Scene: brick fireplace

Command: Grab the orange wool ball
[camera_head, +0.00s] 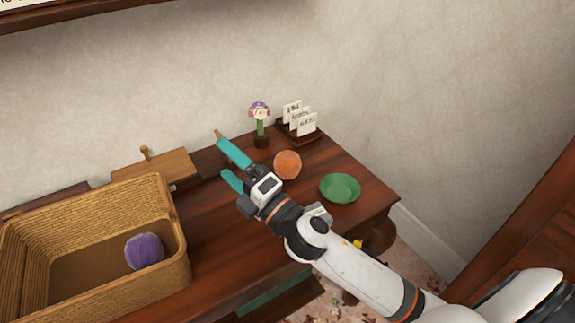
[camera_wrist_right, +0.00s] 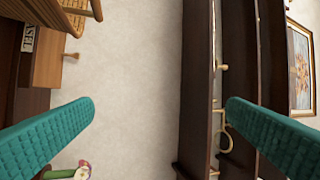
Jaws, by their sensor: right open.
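The orange wool ball (camera_head: 287,165) sits on the dark wooden table, left of the green bowl. My right gripper (camera_head: 232,168) has teal fingers and is just left of the ball, above the table, pointing left. Its fingers are spread with nothing between them. My left gripper is not in view.
A wicker basket (camera_head: 82,211) holding a purple ball (camera_head: 144,251) stands at left. A green bowl (camera_head: 340,188) is near the table's right edge. A flower in a small pot (camera_head: 261,127) and a card holder (camera_head: 299,124) stand behind the ball.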

